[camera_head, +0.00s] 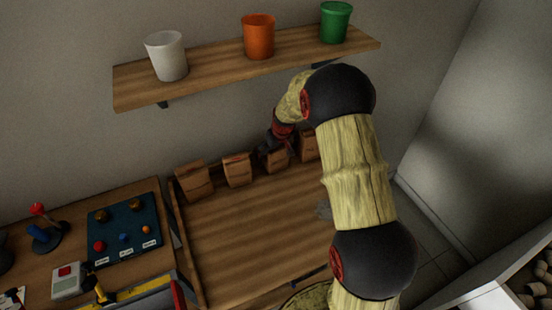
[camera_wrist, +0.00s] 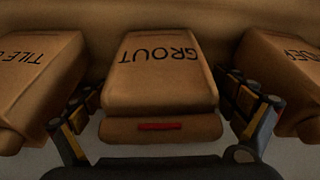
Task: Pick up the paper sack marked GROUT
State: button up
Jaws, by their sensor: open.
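The paper sack marked GROUT (camera_wrist: 160,75) is brown, with a folded front edge and a small red strip. It sits in the middle of the wrist view, and its lettering appears upside down. My gripper (camera_wrist: 165,125) is open, with one finger at each side of the sack's near end. I cannot tell whether either finger touches it. In the head view the GROUT sack (camera_head: 275,161) is third from the left in a row at the back of the wooden bench, partly hidden by my gripper (camera_head: 277,145).
Sacks stand close on both sides: one with TILE lettering (camera_wrist: 38,80) and one partly readable (camera_wrist: 285,75). Above is a shelf (camera_head: 210,75) with a white (camera_head: 166,58), an orange (camera_head: 259,38) and a green bucket (camera_head: 335,22). The bench front (camera_head: 245,235) is mostly clear.

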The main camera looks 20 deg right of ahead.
jog(key=shift+w+f, duration=0.1)
jog(key=shift+f, duration=0.05)
jog(key=shift+c, duration=1.2)
jog(key=c, duration=1.9)
